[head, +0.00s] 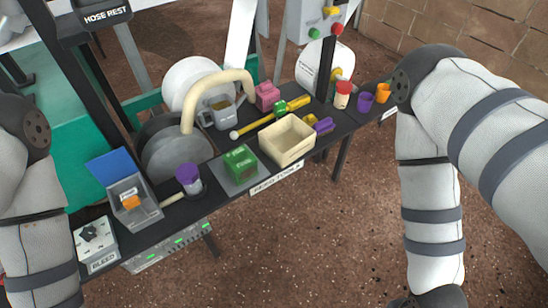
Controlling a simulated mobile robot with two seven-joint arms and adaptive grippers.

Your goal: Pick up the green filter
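A green block (241,159), which looks like the green filter, sits upright on a grey square pad (226,176) near the front edge of the dark bench. It stands just left of an open cream box (287,140), and nothing covers it from above. My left arm comes down the left side of the picture and my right arm down the right side. Both run out at the bottom edge, and neither gripper's fingers show. Both arms are well apart from the green block.
A purple-topped cup (188,178) stands left of the pad, with a blue-lidded grey box (130,202) beyond. Behind are a grey jug (217,111), a cream curved pipe (191,103) and a pink block (267,95). Open ground (320,240) lies before the bench.

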